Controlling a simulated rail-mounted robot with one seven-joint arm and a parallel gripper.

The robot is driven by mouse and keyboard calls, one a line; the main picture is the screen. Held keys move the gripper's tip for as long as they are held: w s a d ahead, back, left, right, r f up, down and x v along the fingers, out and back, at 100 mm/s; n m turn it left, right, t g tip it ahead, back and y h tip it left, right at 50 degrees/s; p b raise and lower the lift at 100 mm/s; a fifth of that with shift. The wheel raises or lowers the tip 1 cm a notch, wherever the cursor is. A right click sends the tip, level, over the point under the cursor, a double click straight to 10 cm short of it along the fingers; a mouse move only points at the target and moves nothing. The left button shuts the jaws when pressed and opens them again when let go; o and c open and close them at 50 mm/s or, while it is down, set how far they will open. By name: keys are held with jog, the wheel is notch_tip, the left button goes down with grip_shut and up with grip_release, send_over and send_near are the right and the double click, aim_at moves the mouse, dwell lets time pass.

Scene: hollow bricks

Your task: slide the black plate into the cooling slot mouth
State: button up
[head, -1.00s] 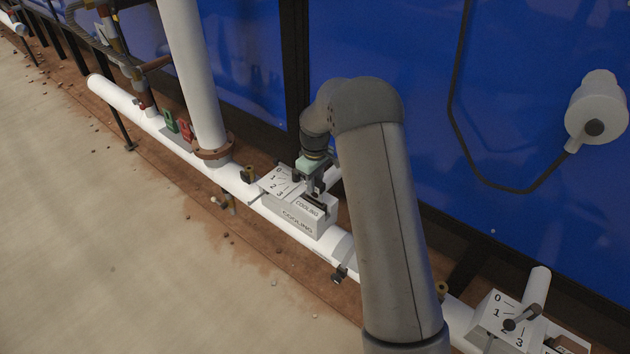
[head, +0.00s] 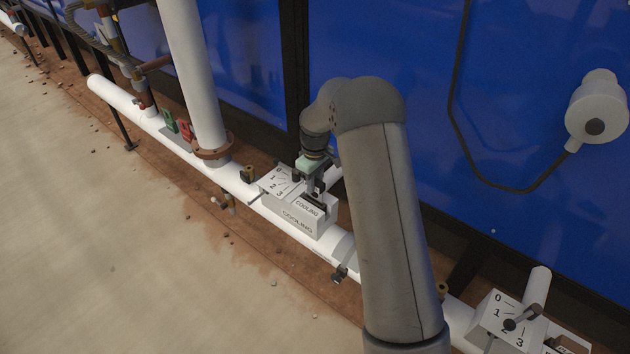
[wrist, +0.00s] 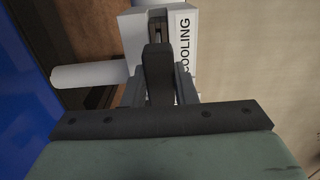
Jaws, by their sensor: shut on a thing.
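The white cooling box (head: 296,218) sits on the white pipe, with "COOLING" on its front and top. My gripper (head: 313,194) points down over the right part of its top, beside the "COOLING" label. A dark strip at the fingertips is too small to separate into plate and slot there. In the wrist view, the black plate (wrist: 157,72) lies between the grey fingers of my gripper (wrist: 160,88), which are shut on it. The narrow slot mouth (wrist: 158,23) in the white box lines up beyond the plate's far end. I cannot tell whether the plate's hidden lower part is in it.
A dial (head: 280,181) marked 0 to 3 is on the box's left part. A second dial box (head: 503,322) with a lever stands at lower right. A tall white pipe (head: 195,80) rises to the left. Blue panels (head: 400,50) stand behind; the floor in front is open.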

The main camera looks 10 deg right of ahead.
aim_at(315, 198)
jog(key=shift+f+b, duration=1.75)
jog(key=shift+f, duration=1.05)
jog(key=o, duration=1.1)
jog(key=shift+c, duration=0.2)
jog(key=shift+r, duration=0.1)
notch_tip(315, 198, up, 17)
jog(key=shift+p, duration=0.45)
jog(key=shift+r, duration=0.1)
